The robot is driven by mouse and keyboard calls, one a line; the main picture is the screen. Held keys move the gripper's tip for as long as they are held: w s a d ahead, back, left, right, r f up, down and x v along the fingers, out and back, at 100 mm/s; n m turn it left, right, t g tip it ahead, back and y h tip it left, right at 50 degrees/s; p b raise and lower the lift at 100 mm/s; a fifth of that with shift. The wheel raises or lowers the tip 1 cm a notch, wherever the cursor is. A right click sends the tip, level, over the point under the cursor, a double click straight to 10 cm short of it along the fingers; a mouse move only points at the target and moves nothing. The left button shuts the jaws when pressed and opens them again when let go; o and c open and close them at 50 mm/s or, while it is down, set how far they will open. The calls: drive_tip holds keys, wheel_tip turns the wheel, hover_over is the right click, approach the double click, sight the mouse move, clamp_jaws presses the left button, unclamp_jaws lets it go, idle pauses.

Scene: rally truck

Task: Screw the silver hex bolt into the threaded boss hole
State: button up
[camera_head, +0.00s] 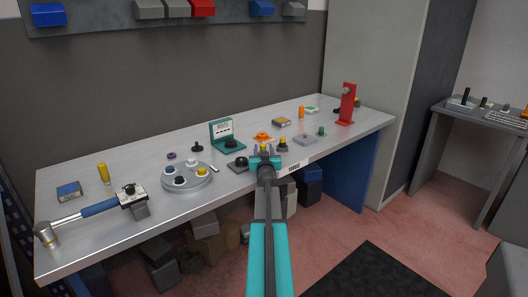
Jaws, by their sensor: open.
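My gripper (265,153) reaches over the front edge of the workbench, near its middle. Its jaws are open, small in the view, and I see nothing held between them. I cannot make out the silver hex bolt for certain among the small parts. A low grey plate (305,139) with a small raised middle lies to the right of my gripper; I cannot tell whether it has the threaded boss hole. A yellow-topped part (282,143) stands close beyond my gripper, and my gripper hides some of the bench there.
Bare bench shows at the right front. Boxes (205,224) sit underneath.

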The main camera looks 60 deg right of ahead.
clamp_jaws()
idle(0.3)
drive_tip(key=shift+r, duration=0.1)
drive_tip(key=shift+r+p, duration=1.1)
drive_tip(key=shift+r, duration=0.4)
drive_tip(key=w+a+r+v, duration=0.1)
drive_tip(key=w+r+v, duration=0.1)
drive_tip(key=v, duration=1.3)
drive_tip(key=shift+a, duration=0.45)
